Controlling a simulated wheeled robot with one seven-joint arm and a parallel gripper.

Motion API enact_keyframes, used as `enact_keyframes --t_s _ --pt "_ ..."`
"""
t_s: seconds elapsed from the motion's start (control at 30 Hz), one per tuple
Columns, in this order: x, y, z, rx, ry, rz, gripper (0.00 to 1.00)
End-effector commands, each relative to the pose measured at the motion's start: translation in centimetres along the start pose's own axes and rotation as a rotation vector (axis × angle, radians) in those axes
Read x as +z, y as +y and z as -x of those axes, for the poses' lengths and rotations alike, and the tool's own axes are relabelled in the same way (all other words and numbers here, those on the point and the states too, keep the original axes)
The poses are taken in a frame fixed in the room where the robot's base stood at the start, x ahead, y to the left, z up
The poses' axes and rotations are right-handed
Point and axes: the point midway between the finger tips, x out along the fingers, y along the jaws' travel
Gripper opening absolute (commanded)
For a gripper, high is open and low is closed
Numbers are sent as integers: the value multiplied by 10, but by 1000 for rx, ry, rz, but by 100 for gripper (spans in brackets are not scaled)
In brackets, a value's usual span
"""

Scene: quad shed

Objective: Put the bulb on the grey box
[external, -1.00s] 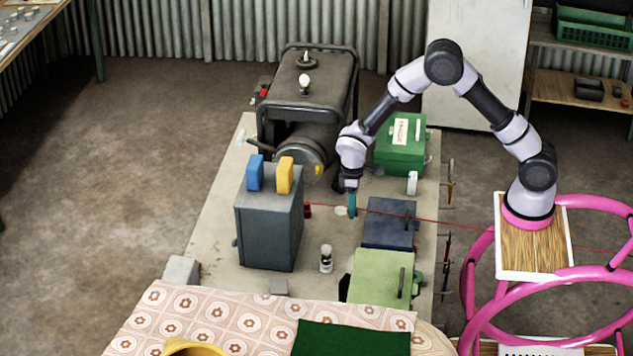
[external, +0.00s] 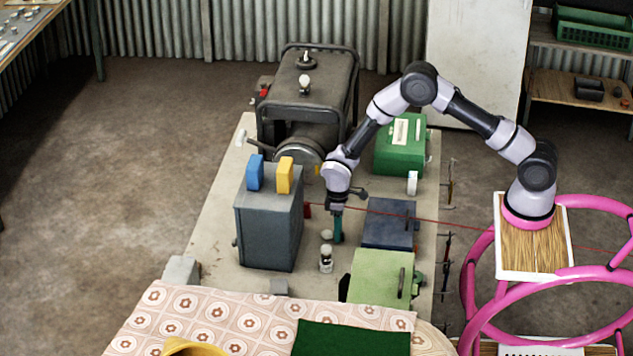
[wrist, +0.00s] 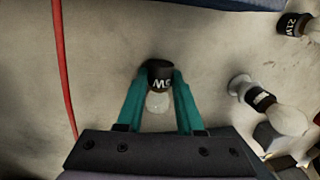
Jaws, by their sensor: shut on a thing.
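My gripper (external: 337,241) points down over the bench, to the right of the tall grey box (external: 268,225). A blue block and a yellow block stand on top of that box. In the wrist view the teal fingers are shut on a bulb (wrist: 158,88) with a dark, white-lettered cap and a pale globe. A whitish round shape (external: 326,235) shows just left of the fingertips in the external view. Another bulb (external: 326,259), with a dark band, stands just in front of the gripper; it appears right of the fingers in the wrist view (wrist: 285,118).
A dark blue box (external: 388,225) and a light green box (external: 380,278) stand right of the gripper. A generator (external: 306,75) is behind, with a bulb on top. A red cable (wrist: 63,70) crosses the bench. Small grey blocks lie near the front edge.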

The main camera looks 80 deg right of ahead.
Motion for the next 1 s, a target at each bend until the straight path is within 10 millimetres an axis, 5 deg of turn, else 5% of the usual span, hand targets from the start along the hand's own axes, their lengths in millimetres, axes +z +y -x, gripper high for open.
enact_keyframes --t_s 0.3,0.33,0.4,0.77,1.0 --pt "0 0 -2 0 1 0 0" --pt "-1 0 -2 0 2 0 44" --pt "-1 0 -2 1 2 0 66" --pt "0 2 -1 2 1 -1 66" --pt "-2 1 29 2 5 -2 66"
